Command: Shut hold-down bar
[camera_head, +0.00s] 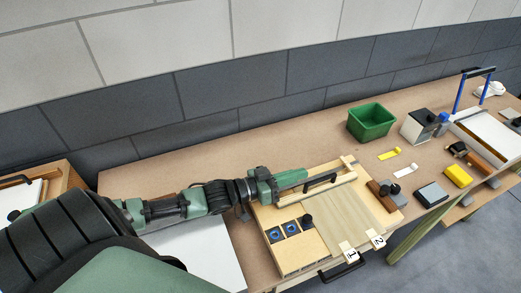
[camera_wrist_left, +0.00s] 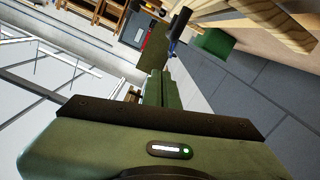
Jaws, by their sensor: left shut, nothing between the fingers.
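The hold-down bar appears to be the pale wooden bar (camera_head: 343,180) with a black handle (camera_head: 320,183), at the back of the wooden veneering board (camera_head: 345,215). Whether the bar is raised or down is hard to tell. My left gripper (camera_head: 301,174) is shut and empty, just behind and left of the handle; touching or apart is unclear. In the left wrist view, my gripper (camera_wrist_left: 160,88) points away, with pale wooden pieces (camera_wrist_left: 287,30) at the upper right. My right gripper is not in view.
A green bin (camera_head: 371,122) stands behind on the bench. Several blocks, including a yellow one (camera_head: 457,176), lie to the right.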

